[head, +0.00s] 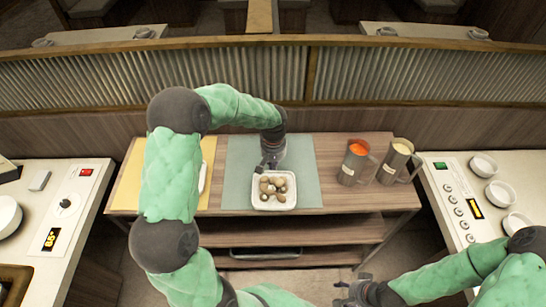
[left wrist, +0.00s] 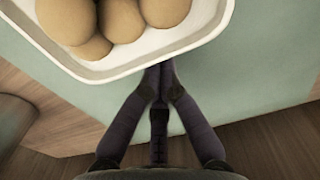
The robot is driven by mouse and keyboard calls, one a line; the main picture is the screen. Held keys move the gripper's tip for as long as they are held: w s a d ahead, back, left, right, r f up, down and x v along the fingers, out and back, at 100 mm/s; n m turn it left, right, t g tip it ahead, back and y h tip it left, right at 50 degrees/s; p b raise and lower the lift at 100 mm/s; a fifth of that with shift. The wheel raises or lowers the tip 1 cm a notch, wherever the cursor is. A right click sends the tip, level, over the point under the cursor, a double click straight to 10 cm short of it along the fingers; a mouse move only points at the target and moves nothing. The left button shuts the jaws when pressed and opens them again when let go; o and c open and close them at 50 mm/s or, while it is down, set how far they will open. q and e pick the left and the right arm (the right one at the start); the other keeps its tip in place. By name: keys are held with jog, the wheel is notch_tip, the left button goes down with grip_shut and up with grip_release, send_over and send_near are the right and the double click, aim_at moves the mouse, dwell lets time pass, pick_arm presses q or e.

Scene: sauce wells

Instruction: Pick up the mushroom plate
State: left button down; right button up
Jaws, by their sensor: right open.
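The mushroom plate (head: 274,206) is a small white square dish holding several light brown mushrooms. It is over the front part of the grey-green mat (head: 305,160). My left gripper (head: 268,165) is at the plate's far edge. In the left wrist view, the fingers of my left gripper (left wrist: 159,74) come together at the rim of the plate (left wrist: 122,70), and they look shut on it. The exact contact at the tips is partly hidden. My right gripper (head: 352,295) is open and empty, low at the front right, away from the plate.
Two metal jugs, one with orange-red sauce (head: 356,162) and one with cream sauce (head: 398,162), stand at the table's right. A yellow mat (head: 130,180) with a white item lies left, partly behind my arm. Counters flank both sides; the right counter (head: 440,175) holds white bowls.

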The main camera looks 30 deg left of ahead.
aim_at(274, 178)
pick_arm(q)
jog(key=s+d, duration=0.1)
jog(key=s, duration=0.1)
jog(key=s+d, duration=0.1)
jog(key=s, duration=0.1)
jog(key=shift+d, duration=0.2)
jog(key=shift+w+a, duration=0.1)
